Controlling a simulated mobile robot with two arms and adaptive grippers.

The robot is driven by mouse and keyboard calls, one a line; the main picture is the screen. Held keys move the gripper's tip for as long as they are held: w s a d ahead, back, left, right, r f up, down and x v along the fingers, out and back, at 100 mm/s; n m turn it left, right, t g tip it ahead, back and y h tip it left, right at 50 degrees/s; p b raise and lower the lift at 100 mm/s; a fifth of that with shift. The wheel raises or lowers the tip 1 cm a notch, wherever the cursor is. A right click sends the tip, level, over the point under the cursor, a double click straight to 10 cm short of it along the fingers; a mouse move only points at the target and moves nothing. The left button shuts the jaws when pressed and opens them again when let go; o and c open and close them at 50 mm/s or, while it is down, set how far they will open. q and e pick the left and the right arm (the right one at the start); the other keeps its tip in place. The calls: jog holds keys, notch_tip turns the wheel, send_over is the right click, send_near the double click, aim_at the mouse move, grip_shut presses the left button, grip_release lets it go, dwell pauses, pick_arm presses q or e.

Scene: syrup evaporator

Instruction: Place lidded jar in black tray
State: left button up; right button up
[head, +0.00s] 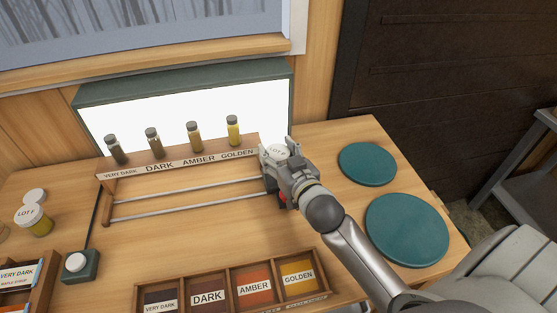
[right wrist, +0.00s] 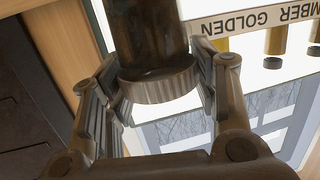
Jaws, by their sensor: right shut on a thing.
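My right gripper (head: 276,160) is shut on a lidded jar, and its white lid marked "LOT" (head: 278,151) shows between the fingers at the right end of the sample rack. In the right wrist view the jar (right wrist: 148,35) is dark, with a ridged lid rim (right wrist: 158,87) between the two fingers of the gripper (right wrist: 163,90). In the head view the gripper hides most of the jar's body, and I cannot tell its height over the table. I cannot make out a black tray. My left gripper is not in view.
A wooden rack (head: 180,160) with several sample bottles stands before a lit panel (head: 265,105). A labelled compartment box (head: 225,278) is at the front. Another lidded jar (head: 35,219) stands left. Two teal discs (head: 368,164) (head: 407,230) lie right. The table's middle is clear.

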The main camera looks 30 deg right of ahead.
notch_tip(320, 180, down, 3)
jog(key=shift+d+f, duration=0.1)
jog(key=shift+d, duration=0.05)
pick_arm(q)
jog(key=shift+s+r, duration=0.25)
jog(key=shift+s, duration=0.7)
pick_arm(e)
jog(key=shift+f, duration=0.15)
jog(key=o, duration=1.1)
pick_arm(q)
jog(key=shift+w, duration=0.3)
pick_arm(e)
jog(key=shift+o, duration=0.2)
